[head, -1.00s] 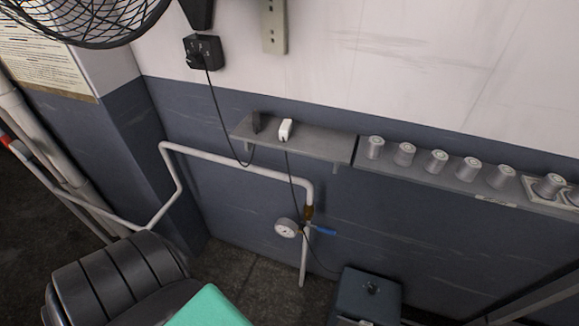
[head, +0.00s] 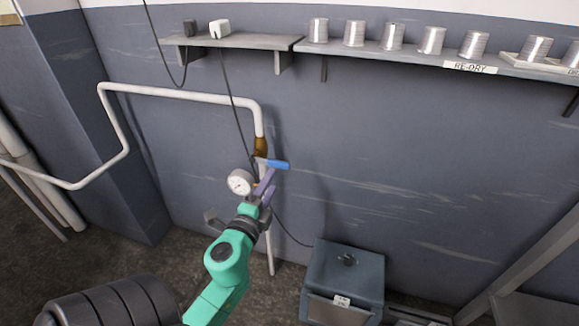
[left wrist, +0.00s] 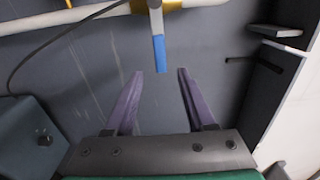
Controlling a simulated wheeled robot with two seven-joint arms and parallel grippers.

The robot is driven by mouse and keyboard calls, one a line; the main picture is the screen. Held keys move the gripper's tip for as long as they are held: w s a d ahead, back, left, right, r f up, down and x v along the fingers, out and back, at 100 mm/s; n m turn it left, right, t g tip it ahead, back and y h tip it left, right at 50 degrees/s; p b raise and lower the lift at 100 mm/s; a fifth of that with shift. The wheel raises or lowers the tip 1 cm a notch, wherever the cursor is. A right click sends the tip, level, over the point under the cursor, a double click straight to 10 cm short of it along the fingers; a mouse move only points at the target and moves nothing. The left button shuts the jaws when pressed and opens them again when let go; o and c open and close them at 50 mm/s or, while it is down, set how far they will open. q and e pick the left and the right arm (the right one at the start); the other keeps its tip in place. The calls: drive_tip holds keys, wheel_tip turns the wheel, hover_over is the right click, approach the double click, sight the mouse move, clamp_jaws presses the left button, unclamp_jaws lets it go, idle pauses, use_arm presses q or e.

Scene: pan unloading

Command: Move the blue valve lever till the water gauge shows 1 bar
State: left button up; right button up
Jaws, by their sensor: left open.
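The blue valve lever (head: 277,164) sticks out to the right from the brass valve (head: 261,146) on the white pipe. In the left wrist view the blue lever (left wrist: 159,53) points down from the top, its end lined up between the fingertips. My left gripper (head: 265,174) is open just below and left of the lever; its purple fingers (left wrist: 160,71) hold nothing. I cannot tell whether they touch the lever. The round white water gauge (head: 239,182) is left of the gripper; its reading is too small to tell. My right gripper is out of view.
White pipe (head: 180,94) runs along the wall to the valve. A shelf (head: 235,41) with a dark plug and a white one is above, with several tins (head: 392,37) on the shelf to its right. A blue-grey box (head: 345,275) stands below right. The wall right of the lever is clear.

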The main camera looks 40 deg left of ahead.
sight(282, 163)
use_arm(q)
drive_tip(key=p+x, duration=0.1)
drive_tip(key=x, duration=1.1)
clamp_jaws()
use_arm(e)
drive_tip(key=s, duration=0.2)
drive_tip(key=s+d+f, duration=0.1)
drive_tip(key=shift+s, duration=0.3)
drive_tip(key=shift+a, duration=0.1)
